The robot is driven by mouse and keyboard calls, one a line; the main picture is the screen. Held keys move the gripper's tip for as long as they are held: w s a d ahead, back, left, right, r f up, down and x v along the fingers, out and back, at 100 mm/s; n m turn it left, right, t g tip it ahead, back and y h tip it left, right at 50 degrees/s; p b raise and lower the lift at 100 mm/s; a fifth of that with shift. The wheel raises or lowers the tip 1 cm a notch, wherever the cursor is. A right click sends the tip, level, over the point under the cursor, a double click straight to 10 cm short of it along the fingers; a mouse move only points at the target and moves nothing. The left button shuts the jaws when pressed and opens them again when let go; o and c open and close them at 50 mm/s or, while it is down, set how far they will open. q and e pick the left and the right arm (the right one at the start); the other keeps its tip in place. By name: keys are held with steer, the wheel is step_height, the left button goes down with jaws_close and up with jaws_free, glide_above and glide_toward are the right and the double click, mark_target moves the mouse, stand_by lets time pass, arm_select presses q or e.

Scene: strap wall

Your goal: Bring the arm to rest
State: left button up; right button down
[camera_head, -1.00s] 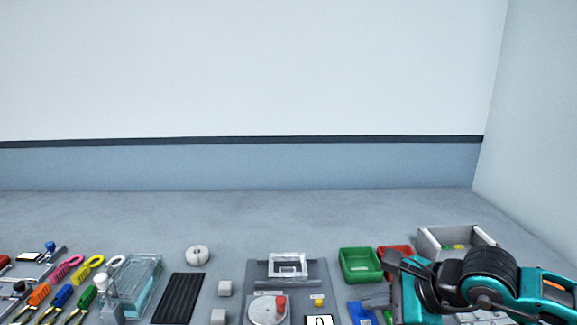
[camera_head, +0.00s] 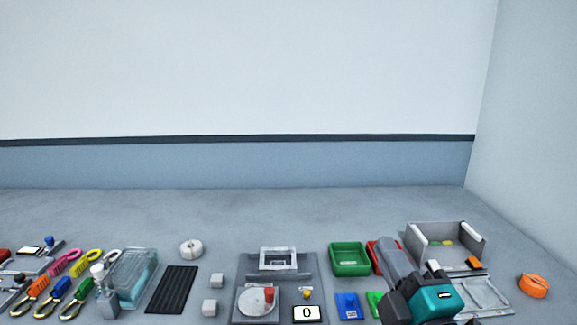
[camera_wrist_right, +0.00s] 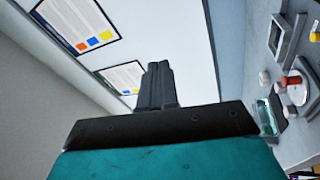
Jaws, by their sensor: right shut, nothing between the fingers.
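My right gripper (camera_head: 388,245) is at the lower right of the head view, with its teal and black wrist below it. Its grey fingers point up and away, over part of the red bin (camera_head: 375,256). In the right wrist view the fingers (camera_wrist_right: 157,68) are together, with nothing between them. They point at the room, with wall posters (camera_wrist_right: 75,22) behind. My left gripper is in neither view.
A green bin (camera_head: 350,259) and an open grey box (camera_head: 444,243) stand near the gripper. A scale (camera_head: 257,300), a glass tank (camera_head: 133,275) and several coloured pliers are farther left. The back of the surface is clear.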

steer(key=s+d+f+m+g+h, duration=0.35)
steer(key=f+m, duration=0.25)
steer(key=f, duration=0.2)
steer(key=s+d+f+m+g+h, duration=0.3)
steer(key=d+f+m+g, duration=0.15)
steer(key=f, duration=0.35)
steer(key=s+a+f+m+g+y, duration=0.1)
steer(key=s+f+m+g, duration=0.2)
steer(key=s+f+g, duration=0.35)
steer(key=s+a+f+m+g+y, duration=0.1)
steer(key=s+f+m+g+y, duration=0.2)
steer(key=s, duration=0.6)
steer(key=w+a+f+n+t, duration=0.1)
steer(key=w+a+f+t, duration=0.1)
steer(key=w+f+t, duration=0.5)
steer(key=shift+w+a+f, duration=0.3)
steer(key=shift+w+f, duration=0.2)
steer(key=shift+f, duration=0.6)
steer(key=shift+t+y, duration=0.25)
